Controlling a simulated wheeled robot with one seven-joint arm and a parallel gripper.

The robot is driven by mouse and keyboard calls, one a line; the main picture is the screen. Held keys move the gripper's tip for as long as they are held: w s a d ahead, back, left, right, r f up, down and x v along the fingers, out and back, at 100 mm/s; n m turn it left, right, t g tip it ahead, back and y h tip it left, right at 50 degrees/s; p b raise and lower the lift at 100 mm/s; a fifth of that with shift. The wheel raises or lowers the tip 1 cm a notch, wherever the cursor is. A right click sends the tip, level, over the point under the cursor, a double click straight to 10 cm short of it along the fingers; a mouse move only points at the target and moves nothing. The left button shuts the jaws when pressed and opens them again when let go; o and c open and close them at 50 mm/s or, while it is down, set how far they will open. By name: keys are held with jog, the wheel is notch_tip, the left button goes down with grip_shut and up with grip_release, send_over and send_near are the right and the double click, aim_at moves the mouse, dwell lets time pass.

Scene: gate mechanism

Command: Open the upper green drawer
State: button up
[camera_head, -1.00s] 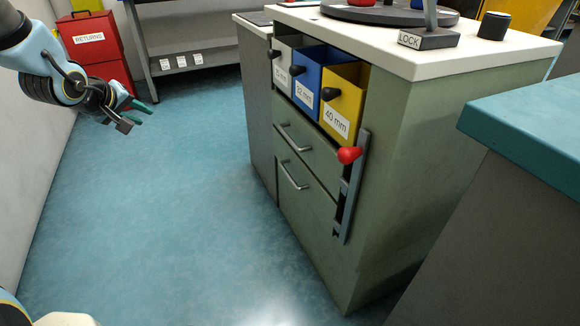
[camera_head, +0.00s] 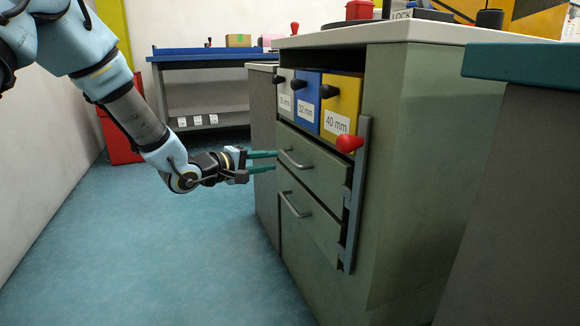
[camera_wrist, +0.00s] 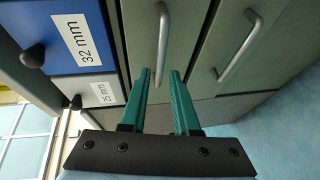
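The upper green drawer (camera_head: 316,168) is in the cabinet below the coloured bins, and it looks shut. Its grey bar handle (camera_head: 294,160) is at the left part of its front. In the wrist view the upper handle (camera_wrist: 162,45) lies just beyond my fingertips, roughly in line with the gap between them. My gripper (camera_head: 276,161) is open and empty, its two green fingers pointing at the handle. The fingers also show in the wrist view (camera_wrist: 160,75). Whether they touch the handle is not clear.
The lower green drawer (camera_head: 308,215) has a similar handle (camera_wrist: 240,46). A grey vertical bar (camera_head: 355,200) with a red knob (camera_head: 349,143) runs along the drawers' right edge. Bins labelled 32 mm (camera_wrist: 76,40) and 40 mm (camera_head: 341,100) sit above. Floor at left is clear.

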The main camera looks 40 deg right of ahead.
aim_at(289, 156)
jog(key=shift+w+d+f+b, duration=0.1)
jog(key=shift+d+f+b, duration=0.25)
jog(key=shift+d, duration=0.95)
jog(key=shift+w+d+f+b, duration=0.15)
jog(key=shift+d+b, duration=0.4)
jog(key=shift+d, duration=0.75)
jog(key=shift+s+d+f+b, duration=0.1)
jog(key=shift+d+f+b, duration=0.25)
jog(key=shift+d, duration=0.95)
jog(key=shift+r, duration=0.1)
grip_shut()
